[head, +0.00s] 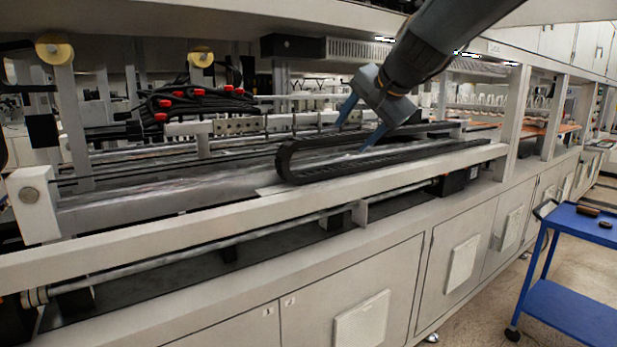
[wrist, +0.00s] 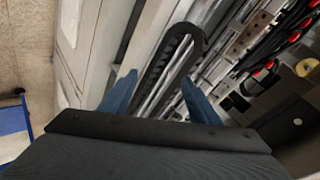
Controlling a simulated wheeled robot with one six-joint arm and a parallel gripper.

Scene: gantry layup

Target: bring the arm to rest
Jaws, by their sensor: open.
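My gripper (head: 358,130) hangs from the upper right in the head view, over the gantry machine's bed. Its two blue fingers are spread apart with nothing between them. In the wrist view my gripper (wrist: 158,90) also shows both fingers apart. The black cable chain (head: 375,160) lies beyond and below the fingertips, and its looped end (wrist: 180,38) shows between them in the wrist view. I cannot tell the exact gap between the fingertips and the chain.
A pale front rail (head: 230,213) runs along the machine above white cabinets (head: 375,280). Black cables with red clips (head: 195,100) sit at the back left. A blue cart (head: 575,232) with small dark items stands at the right. Open floor shows beside it.

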